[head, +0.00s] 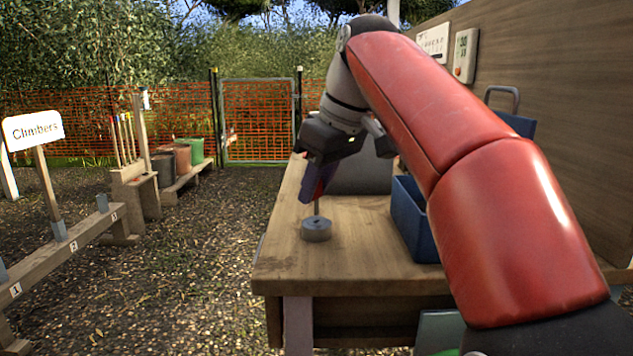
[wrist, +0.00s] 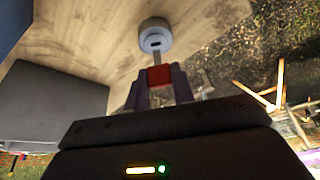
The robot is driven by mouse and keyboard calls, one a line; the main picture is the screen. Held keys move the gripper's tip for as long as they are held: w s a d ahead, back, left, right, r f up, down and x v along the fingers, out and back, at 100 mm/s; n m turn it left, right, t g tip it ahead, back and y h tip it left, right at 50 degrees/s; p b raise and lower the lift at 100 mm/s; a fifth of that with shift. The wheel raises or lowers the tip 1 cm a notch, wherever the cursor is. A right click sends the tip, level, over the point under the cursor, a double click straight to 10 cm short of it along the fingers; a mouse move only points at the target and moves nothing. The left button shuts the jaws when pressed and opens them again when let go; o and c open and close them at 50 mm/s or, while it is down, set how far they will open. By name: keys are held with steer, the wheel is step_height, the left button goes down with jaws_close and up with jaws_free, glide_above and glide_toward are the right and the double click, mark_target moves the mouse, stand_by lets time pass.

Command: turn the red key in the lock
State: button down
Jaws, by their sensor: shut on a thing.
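The lock is a grey round cylinder (head: 316,229) standing on the wooden table near its left edge. In the wrist view the lock (wrist: 155,38) shows a dark slot in its face. The red key (wrist: 159,76) is between the fingers of my gripper (wrist: 158,92), with its shaft pointing toward the lock. In the head view my gripper (head: 318,190) is just above the lock, and the thin shaft reaches down to the lock's top. The fingers hide most of the key there. I cannot tell whether the tip is in the slot.
A blue bin (head: 413,220) stands on the table (head: 360,255) to the right of the lock. A dark grey box (head: 362,172) is behind it. A wooden wall (head: 560,120) bounds the right side. The table's left front corner is bare.

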steer(key=shift+f, duration=0.15)
steer(key=shift+f+b, duration=0.65)
steer(key=shift+f, duration=0.1)
steer(key=shift+f, duration=0.1)
steer(key=shift+f+b, duration=0.35)
steer(key=shift+f, duration=0.15)
steer(key=shift+r, duration=0.1)
